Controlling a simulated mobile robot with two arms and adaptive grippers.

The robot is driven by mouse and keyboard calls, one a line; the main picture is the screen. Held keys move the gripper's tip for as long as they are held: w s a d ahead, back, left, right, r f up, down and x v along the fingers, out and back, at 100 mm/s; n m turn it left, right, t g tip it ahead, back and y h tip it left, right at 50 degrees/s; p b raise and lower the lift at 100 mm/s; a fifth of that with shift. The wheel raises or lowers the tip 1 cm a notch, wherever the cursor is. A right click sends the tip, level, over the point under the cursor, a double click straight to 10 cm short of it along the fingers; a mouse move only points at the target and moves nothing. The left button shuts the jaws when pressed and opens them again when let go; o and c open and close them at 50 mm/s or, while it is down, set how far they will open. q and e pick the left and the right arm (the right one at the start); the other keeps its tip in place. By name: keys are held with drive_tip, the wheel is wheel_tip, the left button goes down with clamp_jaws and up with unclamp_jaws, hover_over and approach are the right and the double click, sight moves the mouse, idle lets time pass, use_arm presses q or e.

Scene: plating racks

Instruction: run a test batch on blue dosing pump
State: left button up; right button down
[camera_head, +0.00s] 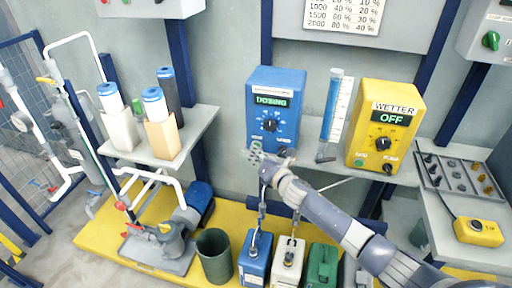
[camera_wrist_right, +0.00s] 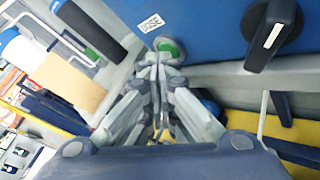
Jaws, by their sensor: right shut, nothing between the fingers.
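The blue dosing pump (camera_head: 290,83) is on the wall shelf, and its screen reads "DOSING". Its black dial (camera_head: 270,125) is in the middle of the front. My right gripper (camera_head: 256,150) is shut and empty at the pump's lower left front. In the right wrist view the closed fingertips (camera_wrist_right: 157,60) are at the green button (camera_wrist_right: 170,46) beside the "DOSE" label (camera_wrist_right: 151,23); I cannot tell whether they press it. A black knob (camera_wrist_right: 268,35) shows to the right there. In the head view the gripper hides the green button. My left gripper is not in view.
A yellow "WETTER" pump (camera_head: 407,97) reading "OFF" and a clear measuring tube (camera_head: 335,105) stand to the right. Blue (camera_head: 254,267), white (camera_head: 287,264) and green (camera_head: 321,265) jugs stand below, with a dark green bucket (camera_head: 214,258). Filter housings (camera_head: 158,130) are on the left shelf.

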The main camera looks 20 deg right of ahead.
drive_tip(key=shift+s, duration=0.15)
drive_tip(key=shift+s+a+p, duration=0.3)
drive_tip(key=shift+s+a, duration=0.2)
drive_tip(key=shift+s, duration=0.15)
drive_tip(key=shift+s+a+p, duration=0.3)
drive_tip(key=shift+s+a, duration=0.4)
drive_tip(key=shift+s, duration=0.35)
drive_tip(key=shift+s+a+p, duration=0.3)
drive_tip(key=shift+s+a, duration=0.4)
drive_tip(key=shift+s, duration=0.35)
